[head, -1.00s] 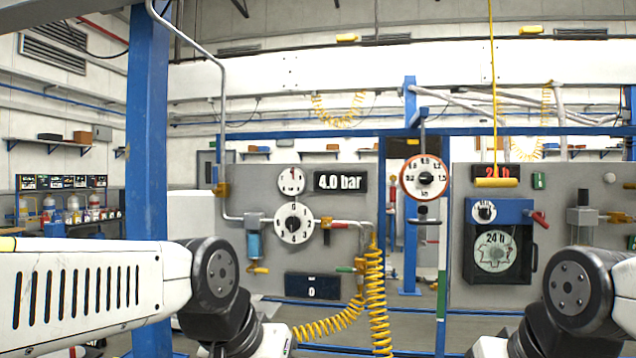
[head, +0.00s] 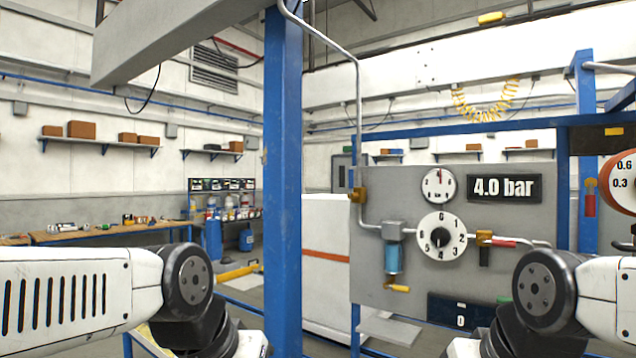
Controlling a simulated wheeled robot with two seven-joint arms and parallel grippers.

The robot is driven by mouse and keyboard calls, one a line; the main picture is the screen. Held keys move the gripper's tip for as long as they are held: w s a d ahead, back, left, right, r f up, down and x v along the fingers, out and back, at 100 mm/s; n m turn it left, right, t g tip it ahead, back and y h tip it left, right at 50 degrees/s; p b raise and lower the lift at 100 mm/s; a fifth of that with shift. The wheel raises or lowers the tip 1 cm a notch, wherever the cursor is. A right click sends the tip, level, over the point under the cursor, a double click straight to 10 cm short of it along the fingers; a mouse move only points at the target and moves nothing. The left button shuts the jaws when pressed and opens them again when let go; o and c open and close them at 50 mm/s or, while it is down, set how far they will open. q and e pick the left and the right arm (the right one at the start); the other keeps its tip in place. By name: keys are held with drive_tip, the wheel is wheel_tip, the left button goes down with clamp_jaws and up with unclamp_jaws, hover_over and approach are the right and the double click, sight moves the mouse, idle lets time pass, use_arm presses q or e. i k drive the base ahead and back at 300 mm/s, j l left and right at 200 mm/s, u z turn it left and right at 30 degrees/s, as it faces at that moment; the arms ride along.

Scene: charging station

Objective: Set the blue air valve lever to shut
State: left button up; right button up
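A brass valve body (head: 358,195) sits on the grey vertical pipe at the left edge of the grey panel. A small narrow blue piece (head: 350,179), which looks like its lever, stands about upright just above and left of the brass body. It is too small to tell its exact angle. Both of my arms show at the lower left and lower right. Both grippers are out of view, and neither arm reaches the valve in the picture.
A blue post (head: 283,180) stands left of the valve. The panel (head: 375,310) carries a white numbered dial (head: 441,237), a 4.0 bar display (head: 503,188), a small gauge (head: 438,185) and a red lever (head: 503,243). A white cabinet (head: 326,220) stands behind the post.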

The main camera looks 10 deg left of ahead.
sight(351, 179)
drive_tip(key=i+j+z, duration=0.1)
drive_tip(key=j, duration=0.3)
drive_tip(key=i+j+z, duration=0.15)
drive_tip(key=i+j, duration=0.15)
drive_tip(key=i+j+z, duration=0.1)
drive_tip(key=j, duration=0.45)
drive_tip(key=i+j+z, duration=0.15)
drive_tip(key=j, duration=0.25)
drive_tip(key=i+j+z, duration=0.1)
drive_tip(key=j, duration=0.35)
drive_tip(key=i+j+z, duration=0.1)
drive_tip(key=j, duration=0.4)
drive_tip(key=i+j+z, duration=0.15)
drive_tip(key=j, duration=0.3)
drive_tip(key=i+l+z, duration=0.15)
drive_tip(key=i, duration=0.05)
